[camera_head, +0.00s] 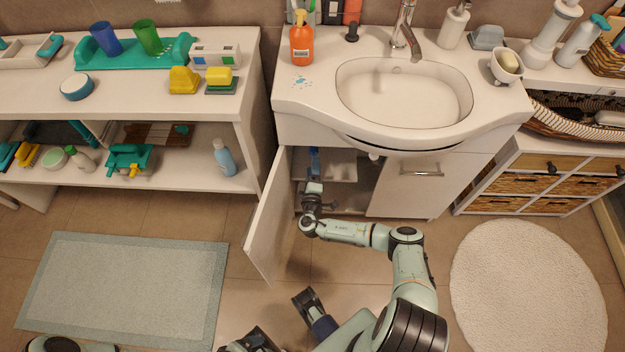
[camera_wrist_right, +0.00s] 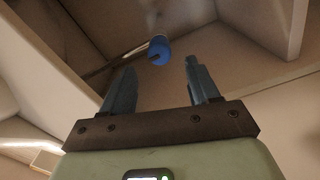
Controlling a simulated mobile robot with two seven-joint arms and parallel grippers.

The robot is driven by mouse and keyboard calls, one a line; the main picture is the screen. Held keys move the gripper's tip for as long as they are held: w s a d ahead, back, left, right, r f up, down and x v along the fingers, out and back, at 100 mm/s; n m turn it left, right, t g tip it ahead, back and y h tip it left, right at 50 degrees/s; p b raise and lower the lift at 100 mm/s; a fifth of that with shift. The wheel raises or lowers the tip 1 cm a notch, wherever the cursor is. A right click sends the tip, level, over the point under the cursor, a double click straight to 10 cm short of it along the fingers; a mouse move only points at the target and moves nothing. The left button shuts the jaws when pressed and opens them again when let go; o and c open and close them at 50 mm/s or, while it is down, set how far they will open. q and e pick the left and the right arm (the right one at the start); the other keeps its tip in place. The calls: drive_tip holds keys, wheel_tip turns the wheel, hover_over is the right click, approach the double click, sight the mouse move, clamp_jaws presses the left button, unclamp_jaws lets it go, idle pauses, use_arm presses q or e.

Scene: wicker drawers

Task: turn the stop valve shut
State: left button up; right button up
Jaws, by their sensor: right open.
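The stop valve has a blue handle (camera_head: 314,155) and sits inside the open cabinet under the sink. My right gripper (camera_head: 313,180) reaches into the cabinet, just in front of the handle. In its wrist view the right gripper (camera_wrist_right: 159,68) is open, its two fingers apart, with the handle beyond the tips and between them. Nothing is held. Dark parts of mine show at the bottom edge, but the left jaws cannot be made out.
The open cabinet door (camera_head: 270,222) stands close to the left of my right wrist. The closed door (camera_head: 405,184) with a handle is to the right. The sink (camera_head: 405,92) is above. A grey mat (camera_head: 125,285) and a round white rug (camera_head: 528,285) lie on the floor.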

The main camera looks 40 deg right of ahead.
drive_tip(key=v, duration=0.6)
drive_tip(key=shift+p, duration=0.35)
drive_tip(key=shift+d, duration=0.1)
